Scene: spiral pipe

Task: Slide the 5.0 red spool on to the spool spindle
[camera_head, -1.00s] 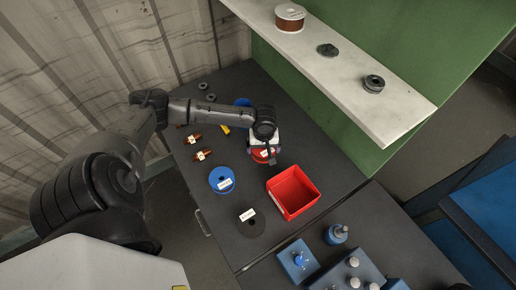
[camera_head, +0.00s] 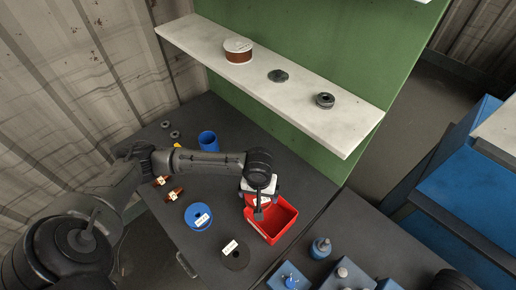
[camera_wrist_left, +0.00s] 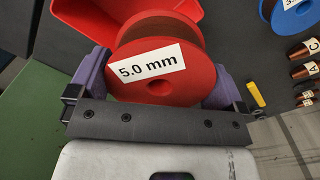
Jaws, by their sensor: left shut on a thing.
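My left gripper (camera_head: 262,200) points down over the near workbench, by the red bin. In the left wrist view its two purple fingers (camera_wrist_left: 160,82) are shut on the red spool (camera_wrist_left: 165,92), one on each side. The spool's round face carries a white "5.0 mm" label and a centre hole. In the head view the spool is mostly hidden by the gripper. A dark disc with a raised middle (camera_head: 278,76) sits on the pale shelf and may be the spool spindle; I cannot tell for sure. My right gripper is not in view.
A blue spool (camera_head: 198,217), a black spool (camera_head: 235,254) and a blue cup (camera_head: 208,141) stand on the workbench. The pale shelf (camera_head: 200,44) also holds a brown spool (camera_head: 238,51) and a dark ring (camera_head: 325,100).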

